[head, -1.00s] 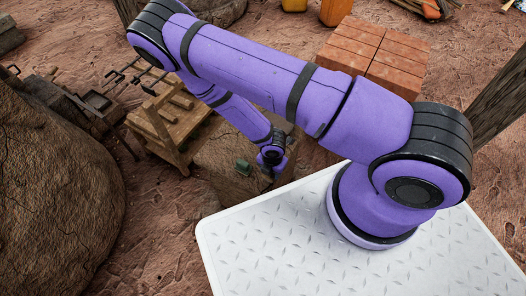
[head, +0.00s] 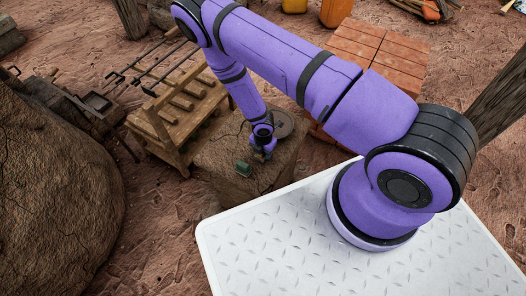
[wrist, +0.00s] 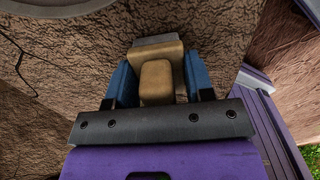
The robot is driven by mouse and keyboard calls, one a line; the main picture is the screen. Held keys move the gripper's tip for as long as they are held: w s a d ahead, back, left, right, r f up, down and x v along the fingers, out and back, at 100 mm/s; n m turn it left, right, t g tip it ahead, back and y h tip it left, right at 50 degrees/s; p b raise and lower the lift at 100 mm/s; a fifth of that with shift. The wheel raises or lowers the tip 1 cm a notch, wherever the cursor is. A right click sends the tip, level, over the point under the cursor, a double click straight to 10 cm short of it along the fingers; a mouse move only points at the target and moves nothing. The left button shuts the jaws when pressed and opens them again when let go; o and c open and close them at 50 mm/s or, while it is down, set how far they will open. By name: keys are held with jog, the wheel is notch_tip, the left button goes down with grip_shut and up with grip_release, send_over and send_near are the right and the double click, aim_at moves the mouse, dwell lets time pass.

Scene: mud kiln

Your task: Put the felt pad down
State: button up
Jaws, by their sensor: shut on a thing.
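My gripper (head: 262,154) is low over the brown mud block (head: 217,158) in the head view. In the wrist view, its two blue fingers (wrist: 158,85) are shut on a tan, rounded piece (wrist: 157,70), which I take to be the felt pad. The fingers press on its left and right sides. A grey edge shows at its far end. The block's cracked top (wrist: 60,75) lies beneath. I cannot tell whether the pad touches it. In the head view the pad is too small and hidden to make out.
A small green thing (head: 243,168) is on the block left of my gripper. A round grey-brown disc (head: 287,121) sits at the block's back right. A wooden rack (head: 172,125) with rods stands left, red bricks (head: 370,55) behind right.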

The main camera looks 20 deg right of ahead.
jog(key=shift+f, duration=0.25)
jog(key=o, duration=0.9)
jog(key=shift+c, duration=0.2)
jog(key=shift+f, duration=0.15)
